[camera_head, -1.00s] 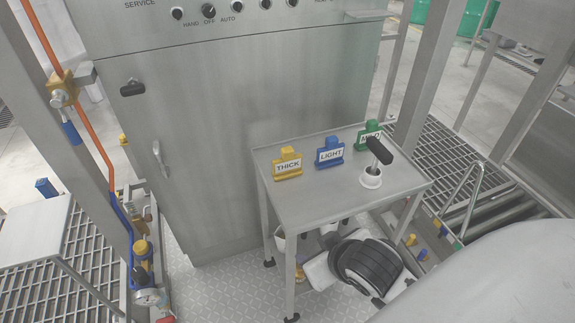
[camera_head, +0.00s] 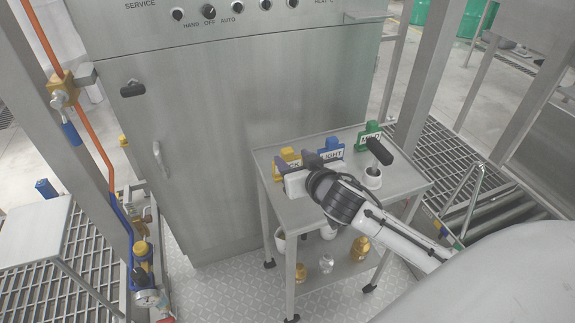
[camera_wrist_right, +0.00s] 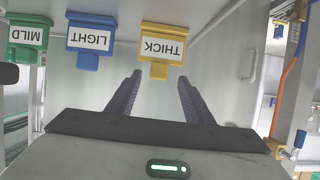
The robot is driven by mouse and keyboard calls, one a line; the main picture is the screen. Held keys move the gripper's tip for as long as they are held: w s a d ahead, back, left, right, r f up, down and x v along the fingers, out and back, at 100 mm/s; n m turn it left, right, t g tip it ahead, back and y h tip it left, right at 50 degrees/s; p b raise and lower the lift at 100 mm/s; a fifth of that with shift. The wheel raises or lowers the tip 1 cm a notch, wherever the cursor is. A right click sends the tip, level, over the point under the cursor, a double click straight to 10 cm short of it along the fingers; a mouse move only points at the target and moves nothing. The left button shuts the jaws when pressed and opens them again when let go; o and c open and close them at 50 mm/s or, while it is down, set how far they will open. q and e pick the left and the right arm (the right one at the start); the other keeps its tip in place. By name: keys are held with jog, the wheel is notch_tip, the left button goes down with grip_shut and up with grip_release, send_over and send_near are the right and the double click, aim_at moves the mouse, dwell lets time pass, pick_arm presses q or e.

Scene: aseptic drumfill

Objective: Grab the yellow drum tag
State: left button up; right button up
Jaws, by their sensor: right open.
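The yellow drum tag (camera_head: 289,155), labelled THICK, stands on the small steel table (camera_head: 405,183). My right gripper (camera_head: 295,161) is at the near side of it and partly covers its label in the head view. My left gripper is not in view.
A blue LIGHT tag (camera_head: 334,145) and a green MILD tag (camera_head: 370,131) stand to the right on the same table. A steel cabinet (camera_head: 220,110) rises behind the table.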

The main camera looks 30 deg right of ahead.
aim_at(289, 154)
jog(key=x, duration=0.3)
jog(key=shift+w+d+f, duration=0.1)
jog(key=shift+w+d, duration=0.1)
jog(key=shift+w, duration=0.15)
grip_shut()
